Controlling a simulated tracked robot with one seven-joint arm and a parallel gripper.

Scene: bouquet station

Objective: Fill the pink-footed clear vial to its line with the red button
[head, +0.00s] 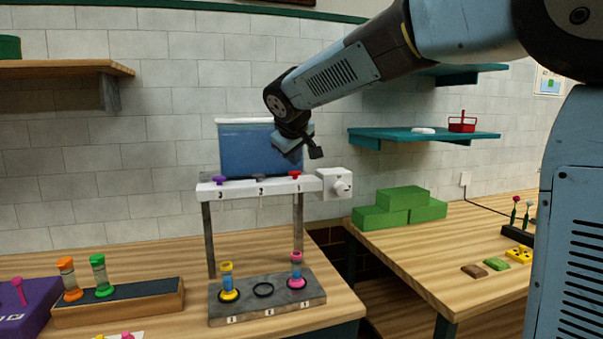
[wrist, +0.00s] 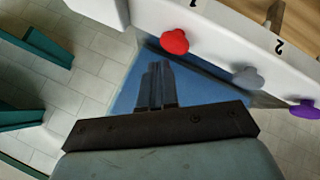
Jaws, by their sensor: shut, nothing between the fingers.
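The pink-footed vial (head: 297,271) stands upright in the right-hand place of the dispenser's grey base, below the red button. Its body looks bluish; its line and liquid level are too small to make out. The red button (head: 295,175) sits at the right end of the white dispenser bar (head: 262,188). It also shows in the wrist view (wrist: 174,41), beyond the fingertips and slightly to the right, apart from them. My gripper (head: 314,153) is shut and empty, above the bar near the red button. In the wrist view its fingers (wrist: 156,85) are together.
Grey (wrist: 247,79) and purple (wrist: 302,109) buttons share the bar. A blue tank (head: 245,150) stands behind; a white knob box (head: 335,184) is at the bar's right end. A yellow-footed vial (head: 228,282) stands left of an empty ring (head: 263,289). A rack (head: 120,301) holds orange and green vials.

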